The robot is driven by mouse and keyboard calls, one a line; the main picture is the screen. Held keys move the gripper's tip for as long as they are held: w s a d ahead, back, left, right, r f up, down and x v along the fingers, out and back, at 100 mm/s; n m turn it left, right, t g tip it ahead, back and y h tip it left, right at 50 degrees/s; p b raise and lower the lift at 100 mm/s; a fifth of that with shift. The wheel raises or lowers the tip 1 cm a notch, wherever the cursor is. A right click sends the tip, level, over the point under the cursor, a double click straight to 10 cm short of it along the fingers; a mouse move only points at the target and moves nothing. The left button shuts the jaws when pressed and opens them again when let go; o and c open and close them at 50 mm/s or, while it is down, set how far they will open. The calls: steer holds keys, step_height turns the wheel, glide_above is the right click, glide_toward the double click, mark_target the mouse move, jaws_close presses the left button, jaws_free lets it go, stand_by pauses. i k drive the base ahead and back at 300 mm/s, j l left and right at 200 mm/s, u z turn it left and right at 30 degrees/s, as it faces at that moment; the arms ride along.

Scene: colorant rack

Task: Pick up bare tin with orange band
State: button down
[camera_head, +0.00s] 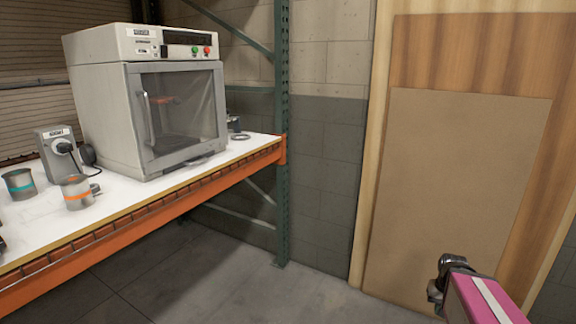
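The bare metal tin with the orange band (76,188) stands upright on the white shelf top, near its front edge at the left. A small dark metal piece sits close against its right side. A similar bare tin with a teal band (19,180) stands to its left, a little apart. The dark end of my pink arm, which seems to be my gripper (438,288), is at the lower right, far from the tins and off the shelf. Its fingers cannot be made out, and no held thing shows.
A grey oven-like machine (102,110) stands on the shelf behind and right of the tins. A grey socket box (50,150) with a plug is behind them. The shelf has an orange front beam (190,200) and a green upright (282,150). The floor ahead is clear.

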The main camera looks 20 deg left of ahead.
mark_target(78, 196)
steer(key=j+u, duration=0.15)
steer(key=u, duration=2.65)
steer(key=i+l, duration=0.1)
steer(key=l, duration=0.35)
